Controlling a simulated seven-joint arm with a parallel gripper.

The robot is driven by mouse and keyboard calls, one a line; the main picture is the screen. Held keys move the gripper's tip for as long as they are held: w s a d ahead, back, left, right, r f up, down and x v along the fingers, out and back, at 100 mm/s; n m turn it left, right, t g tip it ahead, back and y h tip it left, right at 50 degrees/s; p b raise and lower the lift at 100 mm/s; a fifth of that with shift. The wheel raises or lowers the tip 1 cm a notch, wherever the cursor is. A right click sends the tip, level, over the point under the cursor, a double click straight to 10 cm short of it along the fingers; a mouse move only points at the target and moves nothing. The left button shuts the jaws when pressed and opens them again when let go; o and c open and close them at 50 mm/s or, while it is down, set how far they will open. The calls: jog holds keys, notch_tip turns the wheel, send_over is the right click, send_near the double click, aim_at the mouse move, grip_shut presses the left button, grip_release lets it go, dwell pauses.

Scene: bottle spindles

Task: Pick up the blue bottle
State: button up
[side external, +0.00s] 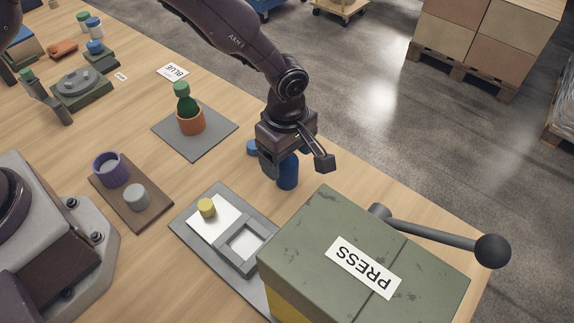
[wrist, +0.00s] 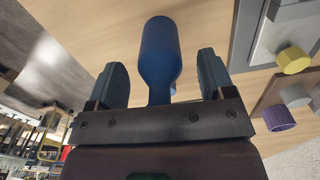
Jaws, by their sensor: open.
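The blue bottle (side external: 287,173) is on the wooden table below my gripper (side external: 297,163), its upper part hidden by the gripper. In the wrist view the blue bottle (wrist: 160,52) has a wide body that narrows to a neck towards my gripper (wrist: 163,75). It appears upright, with the two fingers on either side of it. The fingers are open, and a gap shows between each finger and the bottle. The lower end of the neck is hidden behind the gripper's body in the wrist view.
A smaller blue thing (side external: 252,147) is close to the gripper's left. The green press (side external: 360,245) and its lever knob (side external: 492,251) stand at front right. A green bottle (side external: 186,105) in an orange holder (side external: 191,121) is behind left. A grey plate (side external: 186,226) bears a yellow piece (side external: 207,207).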

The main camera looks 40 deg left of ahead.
jog(key=c, duration=1.1)
jog(key=shift+o, duration=0.2)
jog(key=shift+r, duration=0.2)
